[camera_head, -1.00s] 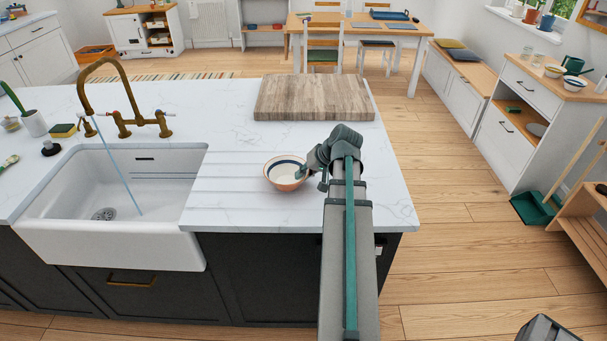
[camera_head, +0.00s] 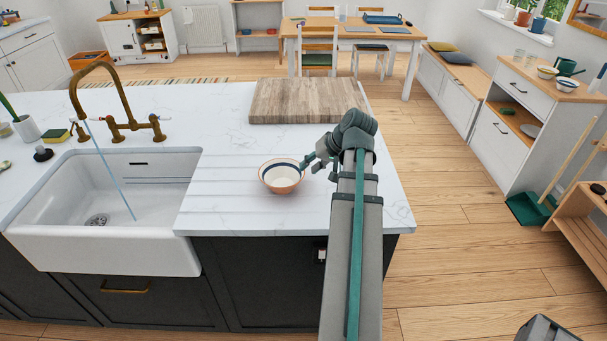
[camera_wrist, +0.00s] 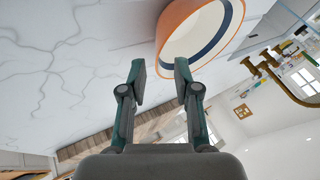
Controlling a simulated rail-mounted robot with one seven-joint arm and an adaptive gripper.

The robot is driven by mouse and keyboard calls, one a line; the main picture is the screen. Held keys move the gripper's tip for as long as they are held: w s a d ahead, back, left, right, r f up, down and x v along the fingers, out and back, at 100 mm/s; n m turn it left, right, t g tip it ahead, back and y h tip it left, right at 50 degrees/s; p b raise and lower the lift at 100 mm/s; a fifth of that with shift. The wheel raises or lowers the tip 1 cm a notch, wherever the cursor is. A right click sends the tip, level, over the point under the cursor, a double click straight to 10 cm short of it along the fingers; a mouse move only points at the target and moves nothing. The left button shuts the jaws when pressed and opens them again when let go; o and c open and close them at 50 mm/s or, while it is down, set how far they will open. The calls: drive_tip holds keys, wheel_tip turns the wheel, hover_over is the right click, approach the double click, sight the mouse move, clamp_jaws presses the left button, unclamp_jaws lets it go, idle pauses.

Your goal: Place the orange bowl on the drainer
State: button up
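The orange bowl (camera_head: 281,187), white inside with a dark blue band, sits upright on the grooved drainer area (camera_head: 215,205) of the white worktop, right of the sink. My gripper (camera_head: 309,164) is just beyond the bowl's right rim. In the wrist view the bowl (camera_wrist: 168,27) shows at the top, beyond my gripper's fingertips (camera_wrist: 160,72). The two fingers are apart with nothing between them, and they look clear of the bowl.
The white sink (camera_head: 110,205) with running water from a brass tap (camera_head: 120,110) is on the left. A wooden board (camera_head: 305,100) lies behind the bowl. The worktop's front edge is close in front of the bowl.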

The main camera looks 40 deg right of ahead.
drive_tip(key=shift+v, duration=2.35)
